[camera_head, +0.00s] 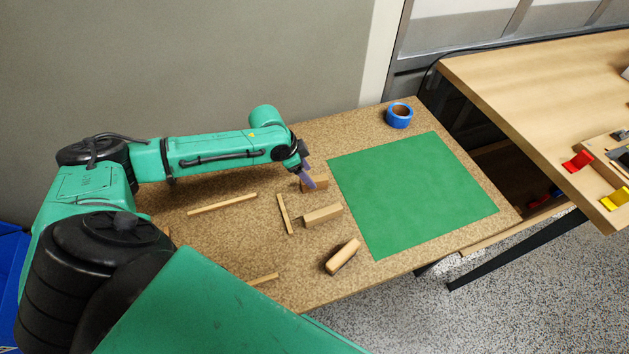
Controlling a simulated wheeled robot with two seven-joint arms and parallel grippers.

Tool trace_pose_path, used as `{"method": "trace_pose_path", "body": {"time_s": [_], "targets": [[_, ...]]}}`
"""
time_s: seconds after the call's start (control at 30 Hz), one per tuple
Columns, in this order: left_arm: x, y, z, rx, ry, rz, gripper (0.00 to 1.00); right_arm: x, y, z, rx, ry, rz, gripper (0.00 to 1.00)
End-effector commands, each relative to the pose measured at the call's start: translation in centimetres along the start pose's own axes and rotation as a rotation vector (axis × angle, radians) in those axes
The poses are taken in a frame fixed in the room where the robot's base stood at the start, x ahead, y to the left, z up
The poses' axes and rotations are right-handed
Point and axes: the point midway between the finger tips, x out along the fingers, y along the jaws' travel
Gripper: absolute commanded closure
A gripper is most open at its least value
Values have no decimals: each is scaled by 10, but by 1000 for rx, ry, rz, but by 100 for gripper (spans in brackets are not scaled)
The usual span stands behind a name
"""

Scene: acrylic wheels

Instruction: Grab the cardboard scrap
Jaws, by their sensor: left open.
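My left gripper (308,178) reaches in from the left over the brown work table and is open, with its purple fingers pointing down. A small tan piece (320,185) lies right at its fingertips, partly hidden behind them. It may be the cardboard scrap, but I cannot tell cardboard from wood at this size. I cannot tell whether the fingers touch it. Two tan blocks (323,216) and (342,256) lie nearer the front of the table. My right gripper is not in view.
Thin wooden strips (222,204) and (285,214) lie left of the blocks. A green mat (415,190) covers the right side of the table (225,245), bare of objects. A blue tape roll (398,115) sits at the back. A second table (540,85) stands at right.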

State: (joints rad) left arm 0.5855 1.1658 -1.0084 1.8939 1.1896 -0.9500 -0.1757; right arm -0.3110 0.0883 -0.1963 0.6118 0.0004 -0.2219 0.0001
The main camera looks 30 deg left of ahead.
Motion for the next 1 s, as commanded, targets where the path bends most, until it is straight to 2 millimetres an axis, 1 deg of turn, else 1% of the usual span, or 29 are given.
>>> {"method": "trace_pose_path", "body": {"time_s": [0.17, 0.2, 0.3, 0.5, 0.53, 0.57, 0.6, 0.67, 0.7, 1.0], "targets": [[28, 0, -3, -1, 0, 2, 32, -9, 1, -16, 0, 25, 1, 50], [37, 0, -2, 1, 0, 2, 32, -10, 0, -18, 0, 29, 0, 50], [51, 0, -1, 0, 0, 1, 32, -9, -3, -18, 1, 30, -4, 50], [54, 0, -1, 0, 0, 0, 32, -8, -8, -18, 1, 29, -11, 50], [54, 0, -1, 0, 0, 0, 36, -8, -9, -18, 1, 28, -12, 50], [54, 0, 0, 0, 0, 0, 48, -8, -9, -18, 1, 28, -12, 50], [54, 0, 0, 0, 0, 0, 63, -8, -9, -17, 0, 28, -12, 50], [54, 0, 0, 0, 0, 0, 86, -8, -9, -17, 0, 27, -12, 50], [54, 0, 0, 0, 0, 0, 100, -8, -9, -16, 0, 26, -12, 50], [53, 0, -1, 0, 0, 0, 100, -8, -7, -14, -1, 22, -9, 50]]}}
